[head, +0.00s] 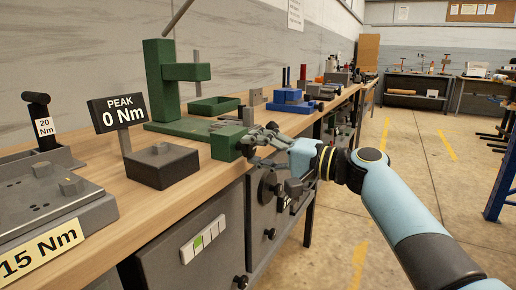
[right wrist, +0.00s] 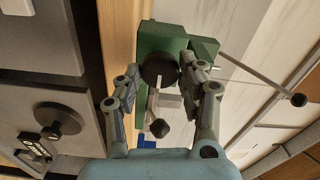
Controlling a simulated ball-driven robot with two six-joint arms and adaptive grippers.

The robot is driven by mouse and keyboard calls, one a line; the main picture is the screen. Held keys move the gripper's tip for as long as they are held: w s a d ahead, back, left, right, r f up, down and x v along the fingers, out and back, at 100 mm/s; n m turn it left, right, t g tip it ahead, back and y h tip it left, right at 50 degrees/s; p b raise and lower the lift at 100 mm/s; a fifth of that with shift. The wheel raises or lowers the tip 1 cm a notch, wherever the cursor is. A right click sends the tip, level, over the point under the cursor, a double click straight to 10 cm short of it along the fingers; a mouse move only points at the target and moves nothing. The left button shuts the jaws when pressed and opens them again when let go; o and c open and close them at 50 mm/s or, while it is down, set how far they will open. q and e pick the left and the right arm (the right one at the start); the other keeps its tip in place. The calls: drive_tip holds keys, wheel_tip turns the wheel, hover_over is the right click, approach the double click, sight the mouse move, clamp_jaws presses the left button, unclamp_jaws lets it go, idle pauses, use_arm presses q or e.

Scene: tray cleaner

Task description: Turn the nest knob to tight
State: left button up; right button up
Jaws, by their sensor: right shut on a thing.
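The green press (head: 160,90) stands on the bench, and a green block (head: 226,142) sits at its front edge. My right gripper (head: 260,140) reaches this block from the right. In the right wrist view its two fingers (right wrist: 160,74) stand on either side of a dark round knob (right wrist: 159,67) on the green body, and the gripper is shut on the knob. In the head view the fingers hide the knob. I cannot read any tight mark or the knob's angle. My left gripper is not in view.
A sign (head: 120,112) reads PEAK 0 Nm on a dark box (head: 162,164). A grey fixture marked 15 Nm (head: 45,250) is at near left. A cabinet with a dark dial (head: 267,187) is below my right gripper. A blue fixture (head: 290,100) stands farther back.

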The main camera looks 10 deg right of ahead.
idle(0.3)
drive_tip(key=o, duration=1.2)
drive_tip(key=v, duration=1.2)
drive_tip(key=shift+f, duration=0.1)
